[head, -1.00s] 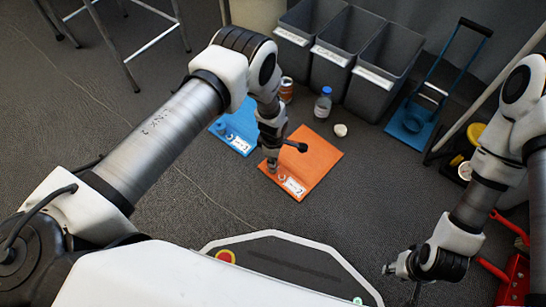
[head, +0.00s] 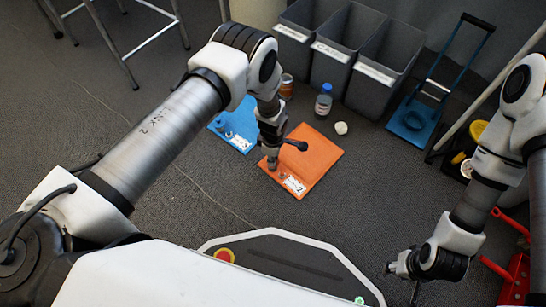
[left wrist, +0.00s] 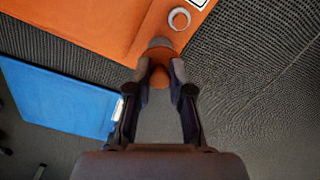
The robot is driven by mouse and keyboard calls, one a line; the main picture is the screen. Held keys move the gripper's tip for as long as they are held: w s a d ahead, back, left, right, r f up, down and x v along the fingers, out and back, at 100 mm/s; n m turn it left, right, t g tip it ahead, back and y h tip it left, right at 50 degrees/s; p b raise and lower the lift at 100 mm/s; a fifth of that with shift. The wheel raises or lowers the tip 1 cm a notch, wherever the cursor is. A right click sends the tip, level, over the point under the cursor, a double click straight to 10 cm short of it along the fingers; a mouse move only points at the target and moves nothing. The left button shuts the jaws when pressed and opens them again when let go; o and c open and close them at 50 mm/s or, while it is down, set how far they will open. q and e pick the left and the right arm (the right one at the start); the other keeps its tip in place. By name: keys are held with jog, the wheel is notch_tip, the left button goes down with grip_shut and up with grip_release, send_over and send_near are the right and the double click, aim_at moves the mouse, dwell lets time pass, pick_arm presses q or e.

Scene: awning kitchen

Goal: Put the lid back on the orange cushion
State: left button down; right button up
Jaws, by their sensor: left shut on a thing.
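The orange cushion (head: 318,157) lies flat on the floor, with a white label (head: 293,186) on its near corner. It also fills the top of the left wrist view (left wrist: 95,22), where a pale ring with an orange centre (left wrist: 179,18) sits on it beside the label. My left gripper (head: 272,162) is over the cushion's left edge. In the left wrist view its fingers (left wrist: 160,75) are shut on a small piece with a grey rim and orange-brown body (left wrist: 159,79), seemingly the lid. Whether it touches the cushion is unclear. My right gripper (head: 391,268) is low at the right, fingers too small to judge.
A blue mat (head: 237,137) lies just left of the cushion. A can (head: 286,87), a blue-capped bottle (head: 323,102) and a small white cup (head: 341,128) stand behind. Grey bins (head: 330,50), a blue trolley (head: 412,122) and red tools (head: 515,275) flank the clear floor.

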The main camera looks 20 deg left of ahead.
pick_arm(q)
jog(key=shift+b, duration=0.35)
dwell(0.8)
jog(key=shift+f, duration=0.15)
jog(key=shift+b, duration=0.45)
dwell(0.3)
dwell(0.4)
jog(key=c, duration=0.5)
grip_release()
jog(key=shift+r+p, duration=2.55)
jog(key=shift+r, duration=1)
